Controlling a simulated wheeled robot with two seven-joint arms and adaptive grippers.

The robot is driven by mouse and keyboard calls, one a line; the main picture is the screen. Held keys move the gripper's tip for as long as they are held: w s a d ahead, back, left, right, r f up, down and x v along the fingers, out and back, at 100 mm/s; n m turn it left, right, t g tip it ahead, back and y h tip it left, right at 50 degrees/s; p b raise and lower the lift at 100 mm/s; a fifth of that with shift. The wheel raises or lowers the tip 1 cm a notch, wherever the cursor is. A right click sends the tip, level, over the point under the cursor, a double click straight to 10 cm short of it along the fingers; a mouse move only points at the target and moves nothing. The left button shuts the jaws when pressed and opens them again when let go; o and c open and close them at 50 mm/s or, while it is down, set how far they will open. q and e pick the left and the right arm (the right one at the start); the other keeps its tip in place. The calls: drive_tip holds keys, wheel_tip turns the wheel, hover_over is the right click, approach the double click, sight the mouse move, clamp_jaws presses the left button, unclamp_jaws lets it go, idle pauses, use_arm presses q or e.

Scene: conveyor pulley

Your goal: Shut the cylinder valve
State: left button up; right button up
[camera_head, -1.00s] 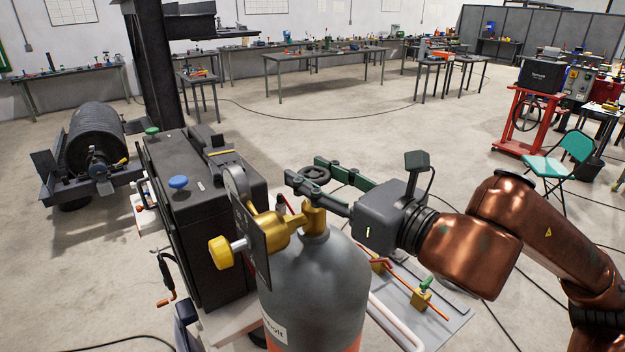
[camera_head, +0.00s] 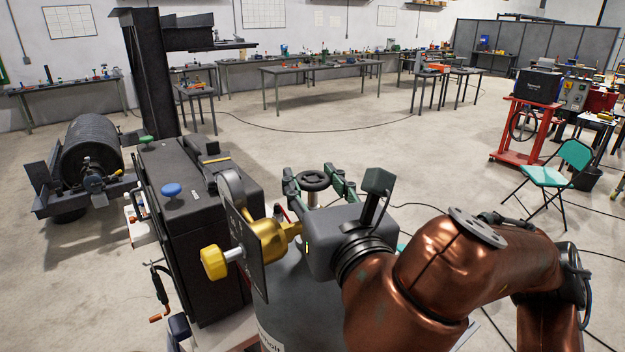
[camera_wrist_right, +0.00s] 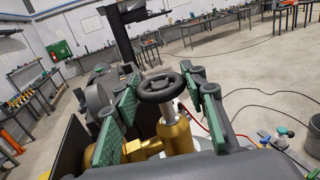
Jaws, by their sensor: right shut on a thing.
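The grey gas cylinder (camera_head: 300,295) stands upright in front of me, its top partly hidden behind my right gripper. Its valve has a black round handwheel (camera_head: 315,180), which also shows in the right wrist view (camera_wrist_right: 160,88) on a silver stem above the brass valve body (camera_wrist_right: 175,132). In the right wrist view the fingers (camera_wrist_right: 165,95) flank the wheel left and right. My left gripper is not in view.
A brass regulator (camera_head: 270,235) with a yellow knob (camera_head: 214,263) and a dark plate juts left from the valve. A black case (camera_head: 195,215) stands close left of the cylinder. A green chair (camera_head: 556,170) and a red cart (camera_head: 525,130) are at the right. Open floor lies behind.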

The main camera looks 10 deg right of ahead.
drive_tip(key=o, duration=1.2)
drive_tip(key=shift+c, duration=0.2)
drive_tip(key=shift+s, duration=0.15)
drive_tip(key=s, duration=1.1)
drive_tip(key=shift+s+d, duration=0.35)
drive_tip(key=shift+f, duration=0.1)
